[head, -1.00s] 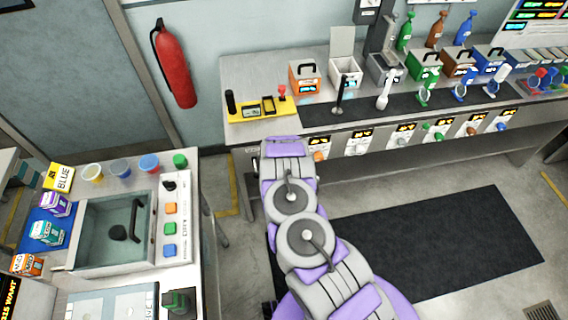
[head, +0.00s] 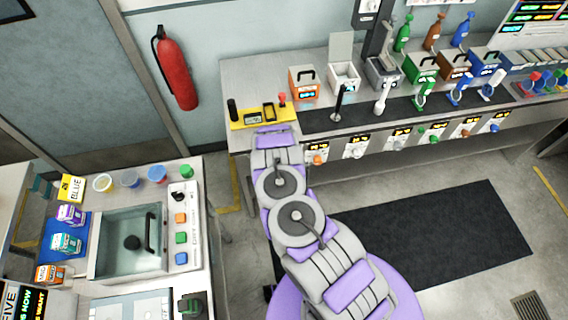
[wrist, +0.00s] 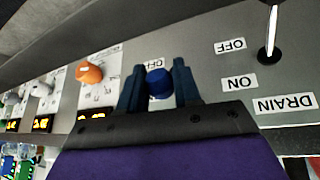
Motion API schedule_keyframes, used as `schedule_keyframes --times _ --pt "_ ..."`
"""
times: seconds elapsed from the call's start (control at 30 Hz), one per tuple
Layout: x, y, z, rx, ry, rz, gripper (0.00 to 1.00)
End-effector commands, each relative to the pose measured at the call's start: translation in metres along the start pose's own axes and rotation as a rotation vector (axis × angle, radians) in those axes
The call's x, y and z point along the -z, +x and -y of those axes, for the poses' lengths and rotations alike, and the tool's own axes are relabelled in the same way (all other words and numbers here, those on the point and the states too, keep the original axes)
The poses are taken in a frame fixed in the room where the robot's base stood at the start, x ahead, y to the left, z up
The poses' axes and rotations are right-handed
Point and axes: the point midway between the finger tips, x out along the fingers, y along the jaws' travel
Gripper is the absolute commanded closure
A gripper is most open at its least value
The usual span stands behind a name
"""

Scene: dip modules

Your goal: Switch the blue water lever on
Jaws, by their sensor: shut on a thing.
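In the wrist view, the rounded blue end of the blue water lever (wrist: 158,84) sticks out from a grey panel. My gripper (wrist: 157,80) is shut on it, with one dark blue finger at each side. A small label above it is partly covered. In the head view, my arm reaches to the counter's left end. My gripper and this lever are hidden behind the arm there.
An orange knob (wrist: 89,73) sits left of my gripper. A drain lever (wrist: 269,48) with OFF and ON labels is at the right. The head view shows a long counter (head: 238,75), a sink station (head: 165,264) at lower left and a dark floor mat (head: 430,240).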

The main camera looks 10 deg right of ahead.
Motion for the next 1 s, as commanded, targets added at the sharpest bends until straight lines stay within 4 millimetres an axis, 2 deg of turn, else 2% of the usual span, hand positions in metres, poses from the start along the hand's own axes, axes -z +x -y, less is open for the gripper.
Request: schedule_keyframes --times 0.03,0.37,0.4,0.6,1.0 --pt "0.0045 -0.0009 0.0018 0.002 -0.002 -0.008 1.0" --pt "0.0049 -0.0004 0.0023 0.002 -0.003 -0.009 1.0" --pt "0.005 -0.0004 0.0023 0.002 -0.003 -0.009 0.65" --pt "0.003 -0.001 0.0013 0.002 -0.002 -0.006 0.45" --pt "0.0009 -0.0069 -0.0001 0.001 0.0 -0.001 0.44"
